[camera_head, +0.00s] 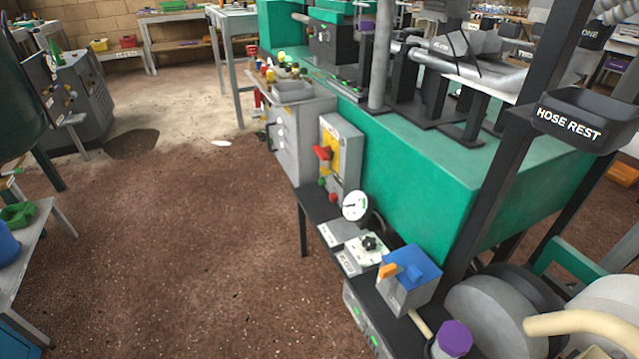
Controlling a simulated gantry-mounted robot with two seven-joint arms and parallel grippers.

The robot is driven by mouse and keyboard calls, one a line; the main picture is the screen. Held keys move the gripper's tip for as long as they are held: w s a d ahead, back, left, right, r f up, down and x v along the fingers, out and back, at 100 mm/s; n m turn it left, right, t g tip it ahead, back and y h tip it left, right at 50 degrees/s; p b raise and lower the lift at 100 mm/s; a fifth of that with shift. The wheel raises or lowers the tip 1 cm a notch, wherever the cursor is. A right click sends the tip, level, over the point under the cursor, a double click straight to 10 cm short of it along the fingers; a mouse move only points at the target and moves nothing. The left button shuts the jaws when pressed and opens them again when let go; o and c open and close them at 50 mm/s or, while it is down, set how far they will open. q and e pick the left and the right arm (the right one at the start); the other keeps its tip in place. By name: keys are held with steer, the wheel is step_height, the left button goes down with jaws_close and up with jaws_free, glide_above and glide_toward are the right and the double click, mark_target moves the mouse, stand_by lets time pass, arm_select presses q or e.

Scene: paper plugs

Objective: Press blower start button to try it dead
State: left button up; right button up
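A grey control box (345,150) stands against the green machine (415,175). A red rotary handle (322,153) on a yellow plate is on its front. Low on the box are a small green button (321,183) and a red button (333,197). I cannot read a label that names either as the blower start. A round white gauge (355,205) stands just below. Neither of my grippers is in view.
A low dark shelf (318,206) carries a black knob (370,242) on a white plate and a blue-topped box (410,272) with an orange lever. A black HOSE REST tray (580,118) juts out at upper right. Bare brown floor (190,240) lies open at left.

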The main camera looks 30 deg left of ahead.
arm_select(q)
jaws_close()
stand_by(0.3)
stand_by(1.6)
